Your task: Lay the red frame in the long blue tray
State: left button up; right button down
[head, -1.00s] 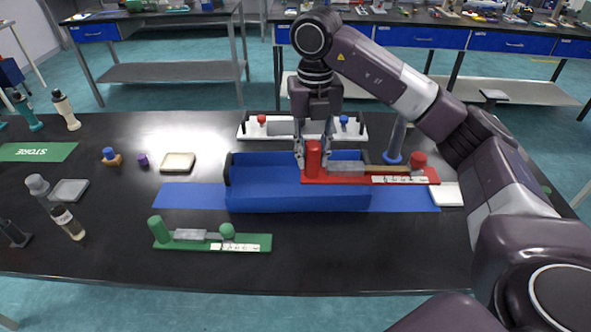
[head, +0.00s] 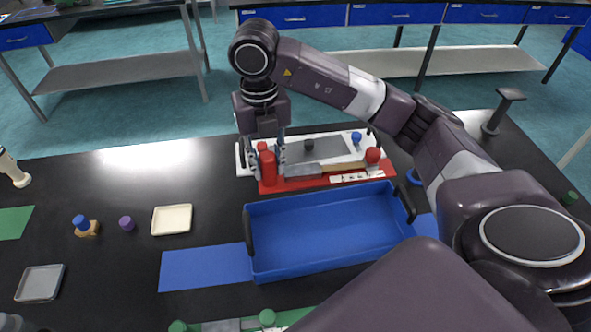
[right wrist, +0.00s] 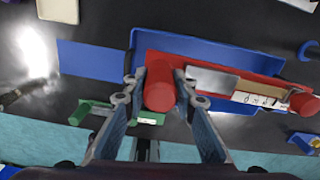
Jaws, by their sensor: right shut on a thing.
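My right gripper (head: 267,170) points down and is shut on that post. In the head view the frame shows just beyond the far wall of the long blue tray (head: 328,272). In the right wrist view the red frame (right wrist: 215,70) overlaps the tray (right wrist: 180,42), so it is held above it; the height gap is unclear. The tray's inside looks empty.
The tray stands on a blue mat (head: 205,270). A white frame (head: 390,155) stands behind the red one. A green frame (head: 220,326) lies in front, partly hidden by my arm. A cream dish (head: 172,220) and purple cap (head: 127,223) are at left.

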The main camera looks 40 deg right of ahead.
aim_at(270, 185)
jog(key=f, duration=0.2)
jog(key=f+p, duration=0.1)
jog(key=f, duration=0.3)
jog(key=shift+s+d+f+p, duration=0.1)
jog(key=shift+s+f+p, duration=0.2)
jog(key=shift+s, duration=0.1)
jog(key=f, duration=0.4)
jog(key=f+p, duration=0.1)
jog(key=f, duration=0.3)
jog(key=f+p, duration=0.1)
jog(key=f, duration=0.3)
jog(key=shift+w, duration=0.25)
pick_arm(q)
jog(key=r, duration=0.4)
jog(key=shift+s, duration=0.3)
pick_arm(e)
jog(key=c, duration=1.6)
grip_release()
pick_arm(q)
jog(key=shift+f+b, duration=1.65)
jog(key=shift+f, duration=0.2)
pick_arm(e)
jog(key=shift+r, duration=6.1)
